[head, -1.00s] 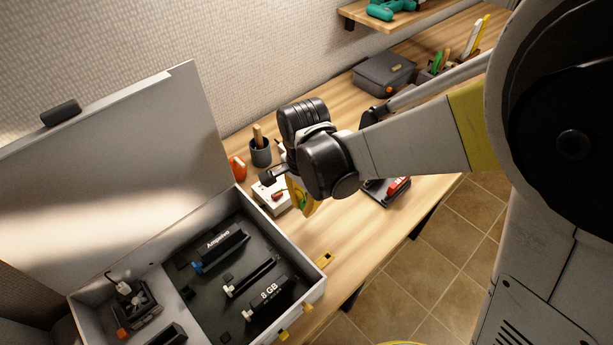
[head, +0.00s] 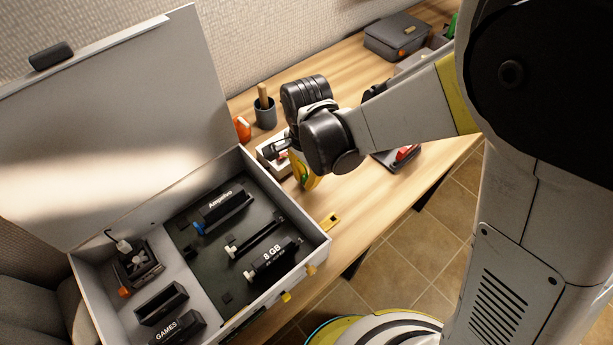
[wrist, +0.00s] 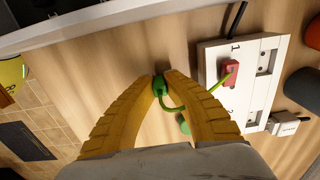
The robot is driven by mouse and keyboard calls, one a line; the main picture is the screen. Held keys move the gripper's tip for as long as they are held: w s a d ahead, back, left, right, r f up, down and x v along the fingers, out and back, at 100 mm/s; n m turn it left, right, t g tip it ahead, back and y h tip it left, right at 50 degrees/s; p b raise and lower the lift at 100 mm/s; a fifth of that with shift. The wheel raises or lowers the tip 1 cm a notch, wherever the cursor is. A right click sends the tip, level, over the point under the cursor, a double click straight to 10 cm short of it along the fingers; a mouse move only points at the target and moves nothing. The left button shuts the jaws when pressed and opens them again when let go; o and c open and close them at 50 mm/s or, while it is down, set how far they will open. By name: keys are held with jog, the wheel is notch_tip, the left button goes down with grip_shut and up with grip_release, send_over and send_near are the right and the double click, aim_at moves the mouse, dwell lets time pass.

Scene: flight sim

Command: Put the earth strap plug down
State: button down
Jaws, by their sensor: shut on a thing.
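A green lead loops from the plug back between the fingers to another green piece (wrist: 184,124). In the wrist view the bare wooden table is behind the plug; I cannot tell how high above it the plug is. In the head view my gripper (head: 305,172) is over the table beside the open case, with the plug mostly hidden by the fingers. A white socket block (wrist: 238,85) lies to the right in the wrist view, with a red plug (wrist: 231,73) in it.
The open grey case (head: 318,238) with several black modules stands at the left of the table. A dark cup (head: 264,115) and an orange object (head: 242,129) stand behind the gripper. A grey pouch (head: 397,38) lies farther back. Bare wood (head: 365,205) shows at the front edge.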

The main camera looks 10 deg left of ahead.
aim_at(306, 176)
jog(key=c, duration=1.6)
grip_release()
jog(key=shift+f, duration=0.1)
notch_tip(306, 176, up, 13)
jog(key=p, duration=0.5)
jog(key=s+d+r+n+t, duration=0.1)
jog(key=d+r+n+t, duration=0.1)
jog(key=d, duration=0.6)
jog(key=s+d+r+n+t, duration=0.2)
jog(key=d+r, duration=0.3)
jog(key=d, duration=0.4)
jog(key=s+d+r+n+t, duration=0.2)
jog(key=d+r+n+t, duration=0.1)
jog(key=d, duration=0.5)
jog(key=shift+s+d+r+n, duration=0.25)
jog(key=shift+n, duration=0.35)
